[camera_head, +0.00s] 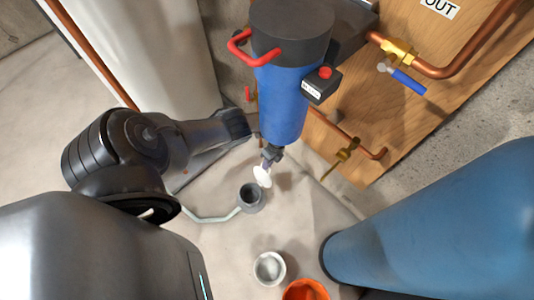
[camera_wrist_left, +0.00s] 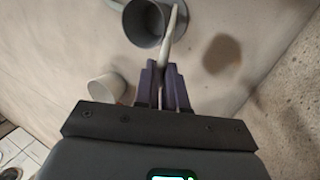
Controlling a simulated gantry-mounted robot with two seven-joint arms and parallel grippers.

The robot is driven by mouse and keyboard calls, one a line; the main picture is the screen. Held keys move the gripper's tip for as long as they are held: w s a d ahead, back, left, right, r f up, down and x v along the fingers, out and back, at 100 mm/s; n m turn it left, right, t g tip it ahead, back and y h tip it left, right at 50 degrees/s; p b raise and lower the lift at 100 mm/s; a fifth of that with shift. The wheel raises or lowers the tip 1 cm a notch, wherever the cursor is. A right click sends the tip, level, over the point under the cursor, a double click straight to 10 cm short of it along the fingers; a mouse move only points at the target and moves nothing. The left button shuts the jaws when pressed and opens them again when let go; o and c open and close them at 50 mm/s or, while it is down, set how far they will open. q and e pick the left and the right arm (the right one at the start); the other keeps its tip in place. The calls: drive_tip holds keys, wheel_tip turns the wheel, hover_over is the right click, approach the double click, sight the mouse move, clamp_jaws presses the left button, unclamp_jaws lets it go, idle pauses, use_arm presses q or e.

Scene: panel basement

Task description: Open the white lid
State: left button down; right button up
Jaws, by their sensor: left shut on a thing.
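The white lid (camera_head: 262,176) is tilted up on edge beside the open mouth of a grey pipe (camera_head: 250,197). My left gripper (camera_head: 270,158) is shut on the lid's edge, just above the pipe. In the left wrist view, the fingers (camera_wrist_left: 163,88) meet the near end of the lid (camera_wrist_left: 173,36), which shows nearly edge-on. There the lid overlaps the right rim of the grey pipe (camera_wrist_left: 145,22), whose round opening is uncovered. Whether the lid still touches the rim I cannot tell. My right gripper is not in view.
A blue canister (camera_head: 290,95) with a red handle hangs close above my left gripper. A large blue cylinder (camera_head: 440,225) fills the lower right. A white cup (camera_head: 269,268) and an orange container (camera_head: 305,290) stand on the floor. Copper pipes (camera_head: 480,45) run along a wooden panel.

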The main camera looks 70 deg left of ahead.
use_arm(q)
drive_tip(key=shift+f, duration=0.3)
drive_tip(key=c, duration=1.3)
unclamp_jaws()
drive_tip(key=shift+w, duration=0.1)
drive_tip(key=shift+c, duration=0.2)
drive_tip(key=shift+o, duration=0.7)
drive_tip(key=shift+w+r, duration=0.15)
drive_tip(key=shift+a, duration=0.1)
